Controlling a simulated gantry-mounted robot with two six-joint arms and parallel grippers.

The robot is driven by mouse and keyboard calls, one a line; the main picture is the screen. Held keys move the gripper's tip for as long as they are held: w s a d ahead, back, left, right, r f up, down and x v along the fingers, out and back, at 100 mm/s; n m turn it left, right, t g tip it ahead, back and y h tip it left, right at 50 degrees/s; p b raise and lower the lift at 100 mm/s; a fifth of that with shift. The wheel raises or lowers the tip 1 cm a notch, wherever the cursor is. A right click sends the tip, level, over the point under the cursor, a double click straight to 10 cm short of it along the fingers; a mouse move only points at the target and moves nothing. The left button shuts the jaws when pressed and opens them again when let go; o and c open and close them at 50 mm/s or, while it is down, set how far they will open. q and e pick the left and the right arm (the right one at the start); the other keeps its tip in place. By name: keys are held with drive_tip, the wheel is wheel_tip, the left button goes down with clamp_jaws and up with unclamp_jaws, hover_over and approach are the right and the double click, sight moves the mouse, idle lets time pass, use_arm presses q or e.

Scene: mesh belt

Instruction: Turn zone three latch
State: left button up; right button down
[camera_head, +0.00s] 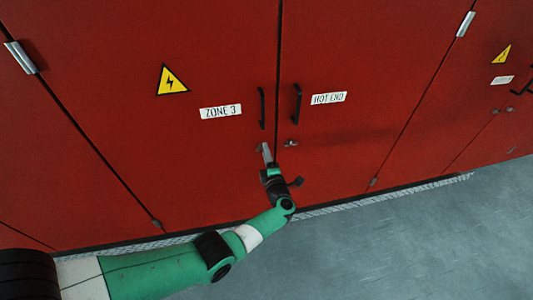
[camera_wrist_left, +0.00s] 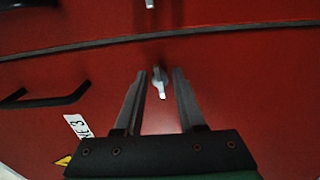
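The zone three door carries a white label "ZONE 3" (camera_head: 220,112) in the head view. Its small metal latch (camera_wrist_left: 160,82) shows in the left wrist view, pointing toward the gripper's palm. My left gripper (camera_head: 266,150) is at the latch, below the door's black handle (camera_head: 262,108). In the wrist view the two fingers of my left gripper (camera_wrist_left: 157,85) stand apart, one on each side of the latch, with visible gaps. In the head view the gripper hides most of this latch. My right gripper is in neither view.
A yellow warning triangle (camera_head: 172,81) is on the zone three door. Grey floor (camera_head: 400,240) is clear in front.

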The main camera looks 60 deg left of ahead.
use_arm(q)
drive_tip(key=p+v, duration=0.2)
drive_tip(key=v, duration=0.9)
drive_tip(key=shift+s+d, duration=0.2)
drive_tip(key=shift+d, duration=0.1)
drive_tip(key=shift+o, duration=0.2)
